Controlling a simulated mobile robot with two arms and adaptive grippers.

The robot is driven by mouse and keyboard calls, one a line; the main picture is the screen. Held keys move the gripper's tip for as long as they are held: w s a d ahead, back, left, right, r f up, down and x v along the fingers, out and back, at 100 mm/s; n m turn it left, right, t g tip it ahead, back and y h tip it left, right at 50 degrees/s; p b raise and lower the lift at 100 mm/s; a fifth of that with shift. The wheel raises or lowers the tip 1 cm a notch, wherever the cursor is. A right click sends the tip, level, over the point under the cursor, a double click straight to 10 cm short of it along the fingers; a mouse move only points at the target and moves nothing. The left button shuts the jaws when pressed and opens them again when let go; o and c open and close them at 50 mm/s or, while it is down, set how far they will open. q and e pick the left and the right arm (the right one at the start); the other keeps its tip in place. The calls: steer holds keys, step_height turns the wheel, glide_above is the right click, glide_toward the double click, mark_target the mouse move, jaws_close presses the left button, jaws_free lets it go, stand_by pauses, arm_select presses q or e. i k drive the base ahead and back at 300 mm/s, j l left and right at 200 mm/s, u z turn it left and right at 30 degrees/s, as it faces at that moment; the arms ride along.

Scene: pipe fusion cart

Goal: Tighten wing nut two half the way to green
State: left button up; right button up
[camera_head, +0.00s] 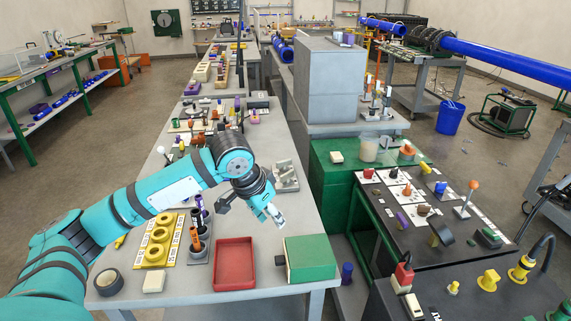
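My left gripper (250,212) hangs over the grey worktable, reached by a teal arm from the left. Its fingers look spread, with one dark fingertip at the left and a pale one at the right, and nothing shows between them. Yellow knobs (488,281) stand on a dark panel at the lower right, well away from my gripper. I cannot tell which part in view is wing nut two, and no green mark for it can be made out. My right gripper is not in view.
Below my gripper are a red tray (234,264), a green box (310,257), a yellow ring holder (158,240) and a holder with upright tools (200,245). A black board (420,240) with coloured controls is at the right. A grey cabinet (330,80) rises behind.

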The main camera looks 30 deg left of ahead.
mark_target(284, 180)
steer(key=i+j, duration=0.9)
steer(key=i, duration=0.1)
